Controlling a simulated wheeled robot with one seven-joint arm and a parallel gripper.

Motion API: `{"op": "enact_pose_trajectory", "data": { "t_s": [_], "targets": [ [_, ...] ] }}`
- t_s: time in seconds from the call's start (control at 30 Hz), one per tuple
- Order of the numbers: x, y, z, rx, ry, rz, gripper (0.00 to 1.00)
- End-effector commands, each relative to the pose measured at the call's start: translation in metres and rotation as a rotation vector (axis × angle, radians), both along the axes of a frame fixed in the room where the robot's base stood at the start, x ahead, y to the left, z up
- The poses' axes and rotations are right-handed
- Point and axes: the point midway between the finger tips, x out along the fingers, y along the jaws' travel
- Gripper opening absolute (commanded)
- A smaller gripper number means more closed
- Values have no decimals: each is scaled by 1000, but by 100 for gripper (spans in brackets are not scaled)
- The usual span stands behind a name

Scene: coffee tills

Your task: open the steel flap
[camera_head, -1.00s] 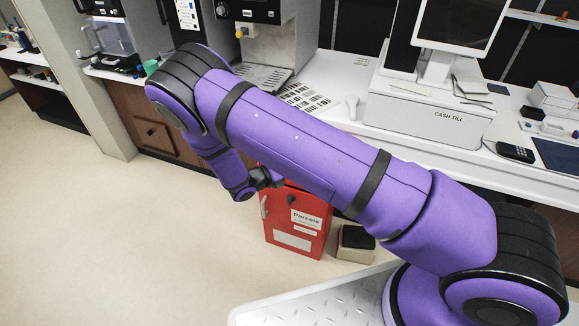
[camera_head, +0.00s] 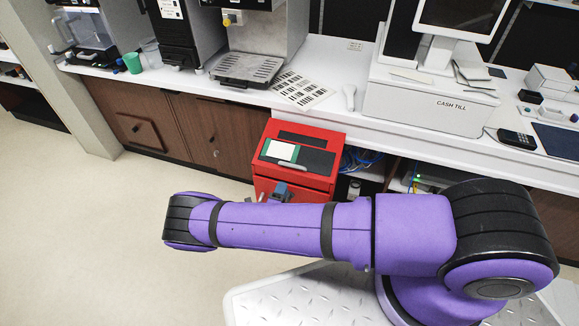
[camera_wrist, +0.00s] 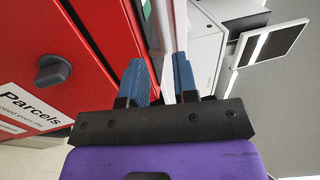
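A red parcels box (camera_head: 325,138) stands against the counter. Its sloping top has a dark panel (camera_head: 317,160) with a steel bar handle (camera_head: 291,164) along its lower edge and a green-and-white label beside it. This panel may be the flap; it looks closed. In the wrist view, a pale steel bar (camera_wrist: 160,22) runs beyond my gripper (camera_wrist: 160,72), in line with the gap between its blue fingers. The fingers are apart, and I see nothing clamped. In the head view, my gripper (camera_head: 278,192) is low at the box front, partly hidden by my arm.
The box front has a dark knob (camera_wrist: 54,72) and a Parcels label (camera_wrist: 28,110) close to my gripper. The white counter (camera_head: 345,123) overhangs behind the box, with a cash till (camera_head: 430,103) on it. Open floor (camera_head: 80,220) lies to the left.

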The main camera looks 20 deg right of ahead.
Motion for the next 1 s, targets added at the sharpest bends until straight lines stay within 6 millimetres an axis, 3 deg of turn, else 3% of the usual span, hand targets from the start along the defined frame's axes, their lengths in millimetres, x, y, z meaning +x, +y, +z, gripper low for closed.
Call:
{"op": "enact_pose_trajectory", "data": {
  "t_s": [0.5,1.0],
  "targets": [
    [66,-48,17,3,-2,-3,27],
    [78,-57,20,3,-1,-3,27]
  ]
}}
